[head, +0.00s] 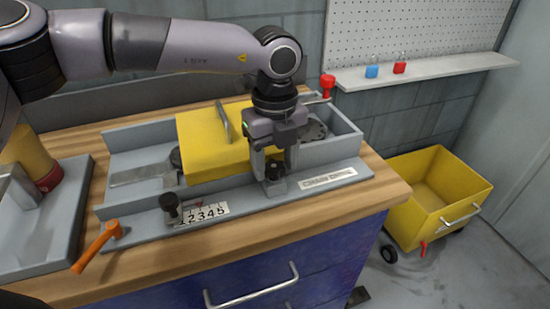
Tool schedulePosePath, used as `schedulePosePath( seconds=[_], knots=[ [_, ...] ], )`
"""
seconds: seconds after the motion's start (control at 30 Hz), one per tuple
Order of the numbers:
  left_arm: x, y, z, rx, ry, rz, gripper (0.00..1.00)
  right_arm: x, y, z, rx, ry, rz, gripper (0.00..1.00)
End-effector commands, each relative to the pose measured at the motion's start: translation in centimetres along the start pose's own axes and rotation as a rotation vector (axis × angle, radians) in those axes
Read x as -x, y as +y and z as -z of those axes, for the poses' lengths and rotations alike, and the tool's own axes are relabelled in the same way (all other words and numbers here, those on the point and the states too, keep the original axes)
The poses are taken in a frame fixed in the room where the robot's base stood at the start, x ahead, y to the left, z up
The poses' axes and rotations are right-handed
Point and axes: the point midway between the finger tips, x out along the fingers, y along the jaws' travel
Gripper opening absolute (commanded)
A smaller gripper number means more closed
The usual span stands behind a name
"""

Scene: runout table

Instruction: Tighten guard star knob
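My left gripper (274,168) points straight down at the front ledge of the grey fixture. Its fingers are apart, around or just above a dark star knob (275,184), which they partly hide. I cannot tell whether they touch it. The yellow guard (208,150), with a handle on top, covers the middle of the fixture behind the gripper. A second black knob (172,208) stands upright at the left of the ledge, beside a number scale. My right gripper is not in view.
An orange-handled lever (97,245) sticks out at the fixture's front left. A red knob (327,85) rises at the back right. A grey tray (75,210) stands at left. A yellow cart (432,190) is on the floor at right. The wooden front edge (330,218) is clear.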

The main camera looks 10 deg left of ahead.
Motion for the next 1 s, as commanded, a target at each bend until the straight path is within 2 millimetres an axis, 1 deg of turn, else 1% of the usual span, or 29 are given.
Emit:
schedulePosePath(
  seconds=[0.03, 0.07, 0.1, 0.13, 0.27, 0.37, 0.7, 0.83, 1.0],
  knots=[
    [0.0, 0.0, 0.0, 0.000, 0.000, 0.000, 0.38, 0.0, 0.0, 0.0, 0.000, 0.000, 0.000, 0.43],
    [0.0, 0.0, 0.0, 0.000, 0.000, 0.000, 0.28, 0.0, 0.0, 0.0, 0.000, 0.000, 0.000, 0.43],
    [0.0, 0.0, 0.0, -0.001, 0.000, 0.000, 0.15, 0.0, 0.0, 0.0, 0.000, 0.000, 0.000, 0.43],
    [0.0, 0.0, 0.0, -0.001, 0.000, 0.000, 0.14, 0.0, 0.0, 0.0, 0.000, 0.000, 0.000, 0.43],
    [0.0, 0.0, 0.0, -0.009, 0.000, 0.000, 0.15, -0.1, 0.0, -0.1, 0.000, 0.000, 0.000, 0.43],
    [-0.1, 0.0, 0.0, -0.057, 0.001, 0.000, 0.15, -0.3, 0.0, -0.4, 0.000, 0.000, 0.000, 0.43],
    [-0.1, 0.1, 0.0, -0.358, 0.003, 0.001, 0.15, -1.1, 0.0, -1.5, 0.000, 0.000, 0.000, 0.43],
    [0.0, 0.2, 0.0, -0.413, 0.001, 0.000, 0.15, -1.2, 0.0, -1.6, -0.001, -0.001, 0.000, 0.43],
    [0.1, 0.2, 0.0, -0.426, 0.000, 0.000, 0.15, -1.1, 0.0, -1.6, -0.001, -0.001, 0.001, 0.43]
  ],
)
